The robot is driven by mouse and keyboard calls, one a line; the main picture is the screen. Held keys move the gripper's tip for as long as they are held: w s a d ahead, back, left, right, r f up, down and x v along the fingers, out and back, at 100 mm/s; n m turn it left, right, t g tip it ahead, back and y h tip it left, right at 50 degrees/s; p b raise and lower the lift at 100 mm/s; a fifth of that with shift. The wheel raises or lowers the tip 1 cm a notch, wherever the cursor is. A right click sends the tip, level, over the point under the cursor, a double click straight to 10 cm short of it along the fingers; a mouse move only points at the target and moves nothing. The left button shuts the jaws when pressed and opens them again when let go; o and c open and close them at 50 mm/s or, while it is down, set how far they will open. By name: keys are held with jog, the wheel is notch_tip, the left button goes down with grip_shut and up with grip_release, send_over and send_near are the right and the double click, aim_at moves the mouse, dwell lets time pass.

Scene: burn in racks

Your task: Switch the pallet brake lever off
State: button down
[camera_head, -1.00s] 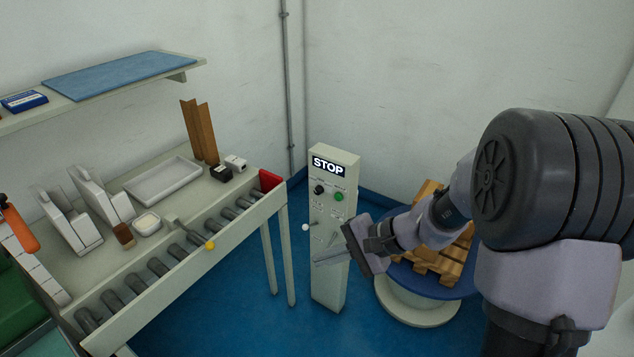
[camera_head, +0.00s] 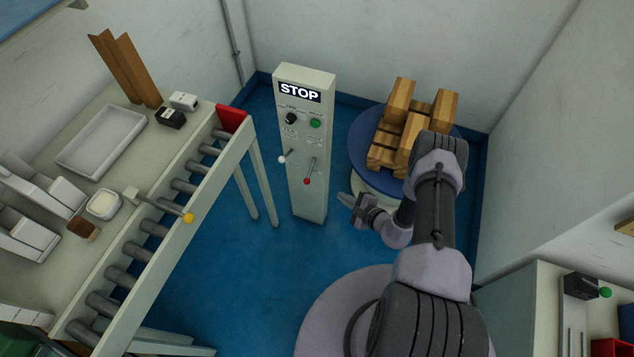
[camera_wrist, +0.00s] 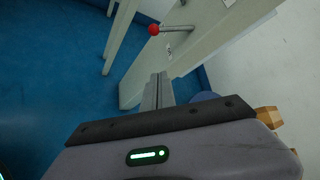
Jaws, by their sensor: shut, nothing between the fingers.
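A pale control post (camera_head: 311,203) stands on the blue floor, with a STOP sign on top. Two levers stick out of its front: one with a white knob (camera_head: 282,160) on the left and one with a red knob (camera_head: 307,181) on the right. Both hang slanting downward; their small labels are too blurred to read, so I cannot tell which is the pallet brake lever. The red knob (camera_wrist: 154,30) also shows in the wrist view, ahead of the fingers. My gripper (camera_head: 346,201) is shut and empty, right of the post and below the red knob, apart from it.
A black knob (camera_head: 291,118) and a green button (camera_head: 315,124) sit above the levers. A wooden pallet stack (camera_head: 398,137) stands on a blue round turntable (camera_head: 364,150) at right. Floor before the post is clear.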

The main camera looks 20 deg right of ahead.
aim_at(310, 173)
jog(key=w+a+f+b, duration=0.3)
jog(key=w+a+b, duration=0.2)
jog(key=w+a, duration=0.2)
jog(key=shift+w, duration=0.95)
